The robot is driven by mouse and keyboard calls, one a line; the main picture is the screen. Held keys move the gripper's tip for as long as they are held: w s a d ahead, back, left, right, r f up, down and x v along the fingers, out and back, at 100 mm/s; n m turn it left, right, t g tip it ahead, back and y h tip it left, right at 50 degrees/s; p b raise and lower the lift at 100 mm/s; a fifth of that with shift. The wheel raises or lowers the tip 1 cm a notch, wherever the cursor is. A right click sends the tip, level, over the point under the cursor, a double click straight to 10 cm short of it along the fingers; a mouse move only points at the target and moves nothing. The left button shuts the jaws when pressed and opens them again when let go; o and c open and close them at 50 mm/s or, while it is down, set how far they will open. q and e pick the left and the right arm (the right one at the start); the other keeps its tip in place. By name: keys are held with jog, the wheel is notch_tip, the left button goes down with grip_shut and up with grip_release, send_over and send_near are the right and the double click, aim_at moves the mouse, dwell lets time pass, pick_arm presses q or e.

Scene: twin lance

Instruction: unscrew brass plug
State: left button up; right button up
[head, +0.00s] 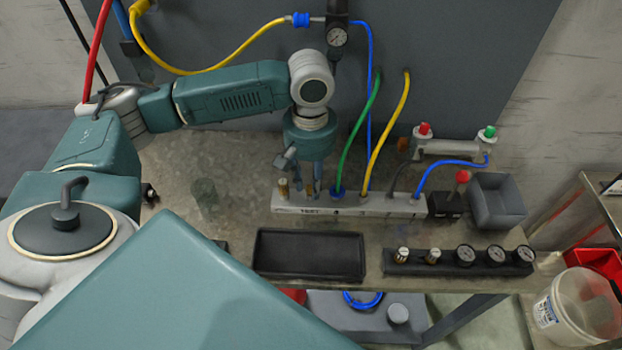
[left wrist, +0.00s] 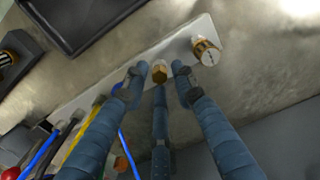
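A brass hex plug (left wrist: 160,72) sits in the pale manifold block (left wrist: 125,77) on the bench. In the left wrist view it lies between the spread fingertips of my left gripper (left wrist: 160,78), with gaps visible at both sides; the third finger points at it from below. The gripper is open. In the head view my left gripper (head: 312,190) points down over the left part of the manifold (head: 380,206) and hides the plug. A brass fitting with a pale marked top (left wrist: 206,51) stands at the manifold's end. My right gripper is not in view.
Blue, green and yellow hoses (head: 352,125) rise from the manifold just right of my left gripper. A black tray (head: 309,276) and a rack with gauges (head: 450,267) lie in front. A grey bin (head: 497,208) stands at right.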

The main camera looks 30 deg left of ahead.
pick_arm(q)
jog(key=m+p, duration=0.6)
jog(key=m, duration=0.1)
jog(key=m+p, duration=0.3)
jog(key=shift+r+m, duration=0.3)
jog(key=shift+m, duration=0.1)
jog(key=shift+f+m+p, duration=0.15)
jog(key=shift+m+p, duration=0.55)
jog(key=shift+m, duration=0.5)
jog(key=shift+f, duration=0.15)
grip_shut()
